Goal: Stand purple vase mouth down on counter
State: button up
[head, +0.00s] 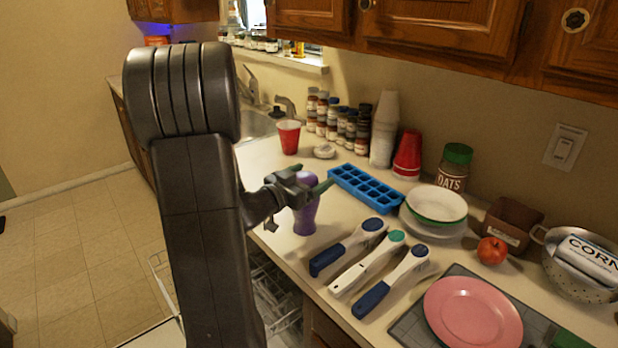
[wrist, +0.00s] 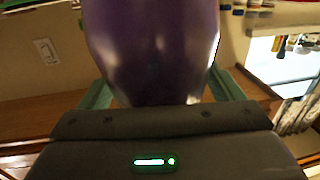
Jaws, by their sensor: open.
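The purple vase (head: 304,216) stands upright on the counter near its front edge, left of the scrub brushes. I cannot tell which end its mouth is. In the wrist view the vase (wrist: 150,45) fills the top middle, close to the palm. The green fingers of my gripper (wrist: 163,88) are open, one on each side of the vase. I cannot tell whether they touch it. My arm hides the counter to the left.
Near the vase are a blue ice tray (head: 366,188), several brushes (head: 368,268) and a red cup (head: 289,137). Bowls (head: 437,204), a pink plate (head: 473,312), an apple (head: 491,251) and a colander (head: 585,270) crowd the right. An open dishwasher rack (head: 275,295) lies below the front edge.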

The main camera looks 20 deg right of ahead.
jog(key=b+v, duration=0.1)
jog(key=v, duration=1.3)
jog(key=shift+w+d, duration=0.1)
jog(key=p+x, duration=0.1)
jog(key=x, duration=1.2)
jog(key=shift+w+d, duration=0.15)
jog(key=shift+d, duration=0.2)
jog(key=shift+r, duration=0.15)
jog(key=shift+a, duration=0.1)
